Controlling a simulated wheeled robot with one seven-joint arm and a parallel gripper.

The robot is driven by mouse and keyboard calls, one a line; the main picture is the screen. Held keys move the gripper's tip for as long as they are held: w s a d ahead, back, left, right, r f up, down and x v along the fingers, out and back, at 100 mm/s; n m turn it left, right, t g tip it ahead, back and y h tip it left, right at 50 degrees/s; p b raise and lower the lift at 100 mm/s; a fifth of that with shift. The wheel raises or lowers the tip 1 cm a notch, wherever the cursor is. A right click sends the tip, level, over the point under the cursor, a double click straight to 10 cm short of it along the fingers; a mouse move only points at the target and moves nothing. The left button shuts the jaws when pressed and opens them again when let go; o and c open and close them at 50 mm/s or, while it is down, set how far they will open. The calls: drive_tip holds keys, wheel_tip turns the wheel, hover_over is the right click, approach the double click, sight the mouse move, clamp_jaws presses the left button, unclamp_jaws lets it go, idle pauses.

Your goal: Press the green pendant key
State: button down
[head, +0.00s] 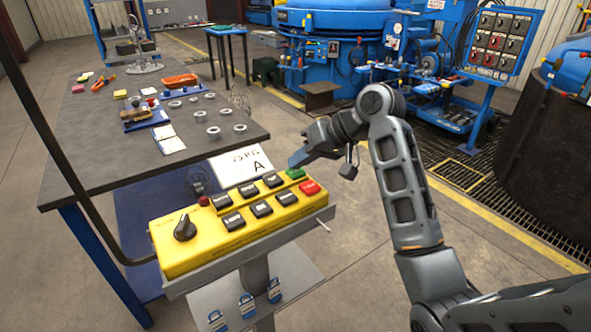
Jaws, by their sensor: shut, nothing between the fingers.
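The yellow pendant box (236,243) lies tilted on a grey stand in the head view. Its green key (295,173) is at the far right corner, just behind the red key (309,187). Several black keys and a black rotary knob (185,228) fill the rest of its face. My gripper (293,164) is shut and empty, with its blue-grey tip close above the green key. I cannot tell whether the tip touches the key. The green key is mostly visible, its far edge close to the tip.
A dark workbench (90,150) with metal rings, an orange tray (180,80) and tools stands behind on the left. A white sign marked A (240,166) stands behind the pendant. Blue furnace machinery (335,50) stands at the back; floor between is mostly clear.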

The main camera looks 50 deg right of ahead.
sight(300, 172)
idle(0.5)
drive_tip(key=shift+r+p, duration=0.8)
drive_tip(key=shift+p, duration=0.25)
wheel_tip(300, 172, up, 5)
drive_tip(key=p, duration=0.5)
